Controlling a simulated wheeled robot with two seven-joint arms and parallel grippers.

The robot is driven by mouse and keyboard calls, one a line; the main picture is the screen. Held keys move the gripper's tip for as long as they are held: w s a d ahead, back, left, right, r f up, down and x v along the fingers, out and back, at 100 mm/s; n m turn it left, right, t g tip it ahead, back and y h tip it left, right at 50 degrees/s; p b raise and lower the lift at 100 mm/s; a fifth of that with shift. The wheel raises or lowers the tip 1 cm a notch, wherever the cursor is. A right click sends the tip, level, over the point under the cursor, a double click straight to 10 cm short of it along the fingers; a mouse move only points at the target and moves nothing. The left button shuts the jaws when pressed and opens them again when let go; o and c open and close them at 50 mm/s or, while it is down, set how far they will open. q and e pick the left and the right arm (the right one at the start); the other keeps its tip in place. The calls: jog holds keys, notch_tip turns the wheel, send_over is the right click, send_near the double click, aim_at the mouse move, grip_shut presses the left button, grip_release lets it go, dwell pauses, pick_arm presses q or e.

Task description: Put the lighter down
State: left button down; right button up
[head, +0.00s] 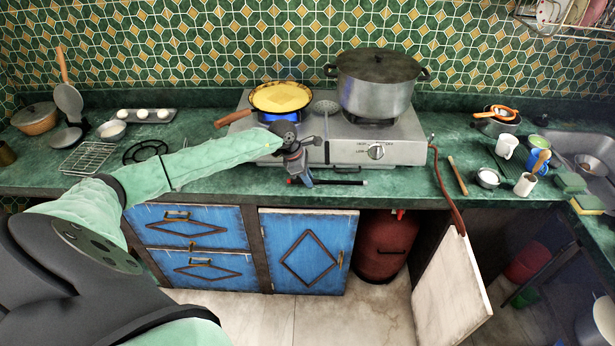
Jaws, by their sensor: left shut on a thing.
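I cannot tell whether the lighter touches the counter. The gas hotplate (345,151) stands behind it. A blue flame shows under the frying pan (280,97) on its left burner. A large lidded pot (376,85) covers the right burner. My right gripper is not in view.
The green counter (240,183) is free around the lighter. A rolling-pin-like stick (457,176), cups (507,146) and a small bowl (488,178) stand at the right. A wire rack (88,158) and black ring (145,152) lie at the left. A cabinet door (452,290) hangs open below.

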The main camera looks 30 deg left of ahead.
pick_arm(q)
jog(key=shift+f, duration=0.1)
jog(key=c, duration=1.3)
grip_release()
jog(key=shift+o, duration=0.2)
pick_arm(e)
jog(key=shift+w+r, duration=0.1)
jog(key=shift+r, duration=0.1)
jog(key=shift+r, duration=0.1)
